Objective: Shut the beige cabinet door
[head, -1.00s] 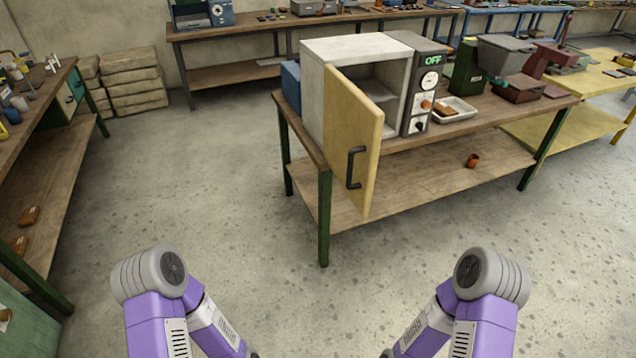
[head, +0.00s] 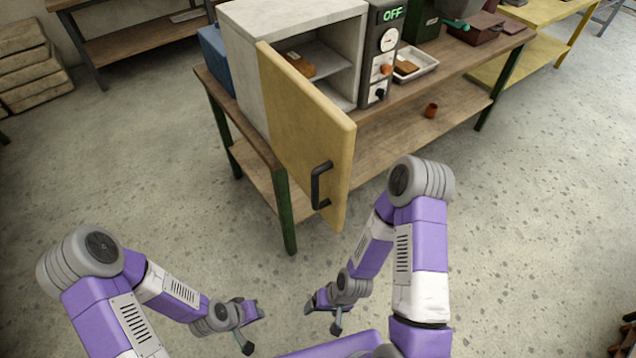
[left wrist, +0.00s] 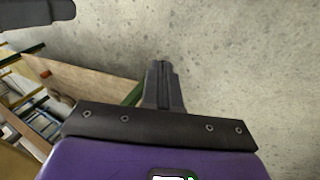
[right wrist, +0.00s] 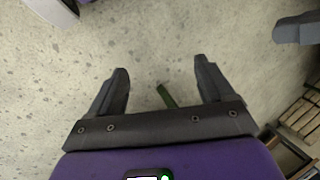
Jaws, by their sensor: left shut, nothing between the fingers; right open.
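The beige cabinet door (head: 300,135) stands wide open in the head view, swung out toward me from the left side of the grey-white cabinet (head: 245,75). A dark bar handle (head: 320,186) is on the door near its free edge. A brown block (head: 300,65) lies inside the cabinet on a shelf. My right gripper (head: 322,304) is below the door, apart from it; in the right wrist view its fingers (right wrist: 163,82) are spread with nothing between. My left gripper (head: 256,310) is lower left of the door; in the left wrist view its fingers (left wrist: 160,68) are together and empty.
The cabinet stands on a wooden workbench (head: 455,62) with green legs. A control box (head: 384,60) reading OFF and a white tray (head: 415,66) stand to its right. A blue box (head: 216,55) is to its left. The floor in front is clear.

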